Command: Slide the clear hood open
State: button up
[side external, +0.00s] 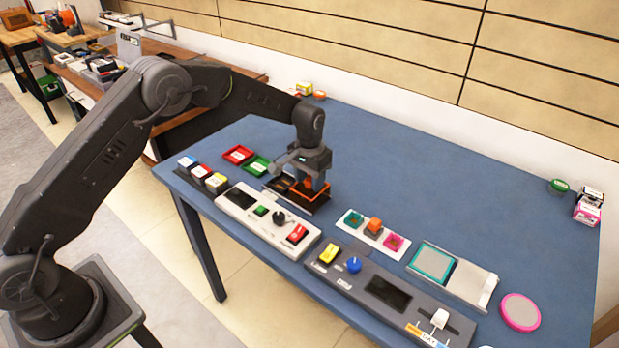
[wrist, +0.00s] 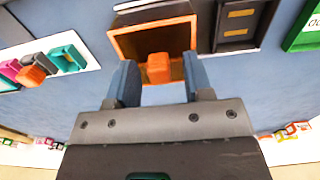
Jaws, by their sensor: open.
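The hood (wrist: 122,42) shows in the wrist view as an orange-edged frame with a brownish panel; how clear it is, I cannot tell. An orange block like a handle (wrist: 158,68) stands at its near edge. In the side view the orange frame (side external: 322,199) sits on a dark base, partly hidden by my gripper (side external: 316,186). My gripper is open, and in the wrist view its two blue-grey fingers (wrist: 160,80) stand on either side of the orange block, with gaps between. I see no contact with the block.
A white control panel (side external: 240,206) and a dark grey panel (side external: 345,285) stand at the table's front. Red and green trays (side external: 257,165) lie to the left. A white strip with coloured blocks (side external: 350,229) is right. The blue table (side external: 400,165) is clear behind.

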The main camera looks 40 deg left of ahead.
notch_tip(320, 180, up, 14)
dwell(0.6)
notch_tip(320, 180, up, 5)
send_over(309, 179)
jog(key=shift+f, duration=0.1)
dwell(0.6)
jog(key=shift+c, duration=0.2)
grip_shut()
dwell(1.1)
